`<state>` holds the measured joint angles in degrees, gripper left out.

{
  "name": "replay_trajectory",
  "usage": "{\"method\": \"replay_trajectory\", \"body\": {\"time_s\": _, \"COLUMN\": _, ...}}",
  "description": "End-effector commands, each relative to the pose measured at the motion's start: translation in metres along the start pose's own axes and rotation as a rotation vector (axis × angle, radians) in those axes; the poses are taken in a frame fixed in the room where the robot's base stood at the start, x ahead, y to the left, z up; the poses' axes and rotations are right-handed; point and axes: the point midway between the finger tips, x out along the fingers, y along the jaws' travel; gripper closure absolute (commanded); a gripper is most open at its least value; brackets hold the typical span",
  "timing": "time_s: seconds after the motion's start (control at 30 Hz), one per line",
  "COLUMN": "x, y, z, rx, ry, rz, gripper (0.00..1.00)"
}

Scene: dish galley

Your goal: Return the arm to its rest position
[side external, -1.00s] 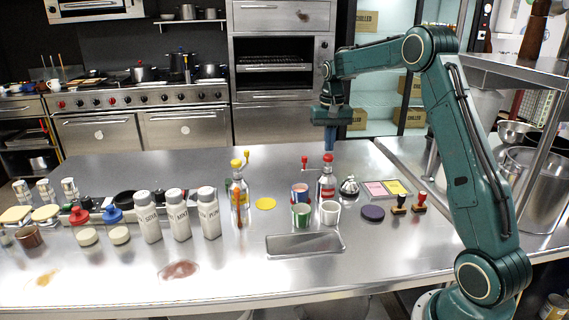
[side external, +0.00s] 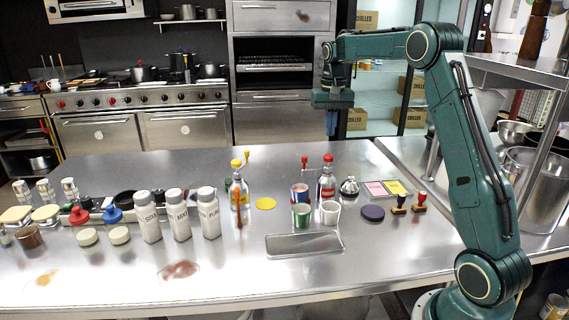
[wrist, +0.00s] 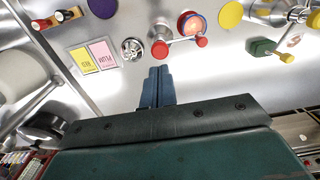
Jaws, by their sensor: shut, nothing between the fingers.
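My gripper (side external: 331,128) is shut and empty. It points down and hangs in the air above the far part of the steel counter (side external: 350,264), behind the red-capped pump bottle (side external: 327,184). In the wrist view the blue fingers of my gripper (wrist: 158,72) are pressed together with nothing between them. The red pump top (wrist: 160,49) shows just beyond the fingertips in that view, apart from them as far as I can tell.
Labelled shakers (side external: 179,215) stand left. The counter's back middle is clear.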

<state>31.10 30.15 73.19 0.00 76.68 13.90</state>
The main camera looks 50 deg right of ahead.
Motion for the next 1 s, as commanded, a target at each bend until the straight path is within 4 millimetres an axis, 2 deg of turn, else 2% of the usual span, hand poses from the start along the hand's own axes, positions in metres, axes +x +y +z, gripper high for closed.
{"method": "replay_trajectory", "body": {"time_s": 0.2, "x": -0.012, "y": 0.0, "z": 0.0, "rx": 0.0, "ry": 0.001, "rz": 0.0, "gripper": 1.0}}
{"method": "replay_trajectory", "body": {"time_s": 0.67, "x": -0.016, "y": -0.002, "z": 0.003, "rx": -0.006, "ry": 0.004, "rz": -0.001, "gripper": 1.0}}
{"method": "replay_trajectory", "body": {"time_s": 0.87, "x": -0.029, "y": -0.011, "z": 0.021, "rx": -0.045, "ry": 0.028, "rz": -0.007, "gripper": 1.0}}
{"method": "replay_trajectory", "body": {"time_s": 1.0, "x": -0.044, "y": -0.022, "z": 0.046, "rx": -0.096, "ry": 0.059, "rz": -0.016, "gripper": 1.0}}
